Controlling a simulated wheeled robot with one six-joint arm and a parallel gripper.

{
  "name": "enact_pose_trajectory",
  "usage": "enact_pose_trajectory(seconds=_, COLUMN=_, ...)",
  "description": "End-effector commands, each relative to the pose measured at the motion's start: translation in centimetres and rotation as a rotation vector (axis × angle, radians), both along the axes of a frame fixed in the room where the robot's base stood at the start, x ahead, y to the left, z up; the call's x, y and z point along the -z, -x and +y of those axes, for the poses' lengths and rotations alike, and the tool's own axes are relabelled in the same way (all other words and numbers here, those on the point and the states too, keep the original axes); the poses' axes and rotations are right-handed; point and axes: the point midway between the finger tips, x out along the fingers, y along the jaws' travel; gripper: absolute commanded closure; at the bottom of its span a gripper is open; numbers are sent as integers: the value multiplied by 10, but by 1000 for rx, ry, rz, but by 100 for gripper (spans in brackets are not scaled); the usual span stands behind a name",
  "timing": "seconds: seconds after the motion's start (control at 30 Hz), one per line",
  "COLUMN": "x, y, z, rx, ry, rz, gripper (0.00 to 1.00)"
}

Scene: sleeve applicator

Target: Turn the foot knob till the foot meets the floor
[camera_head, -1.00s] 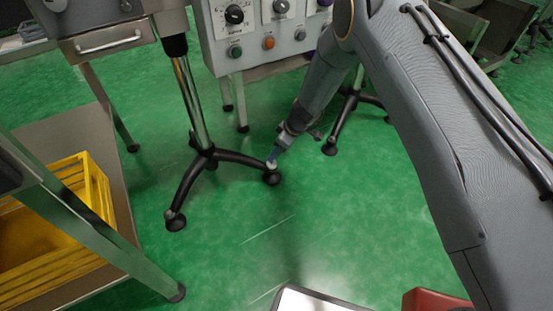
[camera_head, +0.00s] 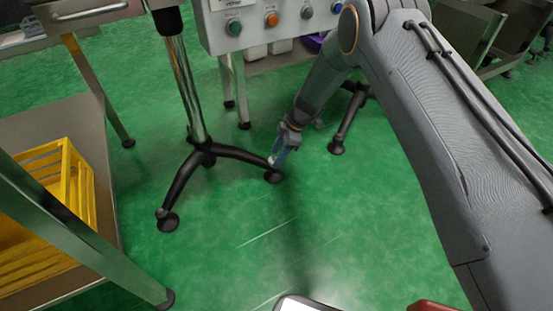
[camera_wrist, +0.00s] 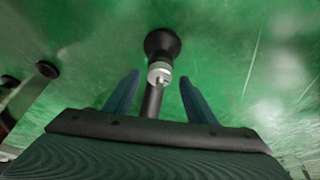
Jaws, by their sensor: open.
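The foot knob (camera_wrist: 159,73) is a small pale metal cylinder above a round black foot (camera_wrist: 162,44). It sits at the end of a black leg (camera_wrist: 152,101) of the stand. In the head view the foot (camera_head: 273,177) is at the end of the right-hand leg, close to the green floor; any gap beneath is too small to tell. My gripper (camera_wrist: 159,78) is open, with one blue finger on each side of the knob and space visible between fingers and knob. In the head view my gripper (camera_head: 281,156) is just above the foot and partly hides the knob.
The stand's chrome column (camera_head: 187,90) rises behind the leg. A control box (camera_head: 255,22) with knobs and buttons hangs above. Another black leg (camera_head: 346,122) stands to the right. A yellow crate (camera_head: 78,182) lies on a metal shelf at left.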

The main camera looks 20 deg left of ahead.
Motion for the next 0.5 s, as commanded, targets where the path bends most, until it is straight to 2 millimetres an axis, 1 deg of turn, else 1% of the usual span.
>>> enact_pose_trajectory(seconds=0.03, x=8, y=1, z=2, rx=-1, ry=0, rz=0, gripper=49)
enact_pose_trajectory(seconds=0.1, x=11, y=2, z=4, rx=0, ry=0, rz=1, gripper=49)
enact_pose_trajectory(seconds=0.37, x=11, y=2, z=5, rx=0, ry=0, rz=-1, gripper=49)
enact_pose_trajectory(seconds=0.5, x=11, y=2, z=5, rx=1, ry=0, rz=0, gripper=73)
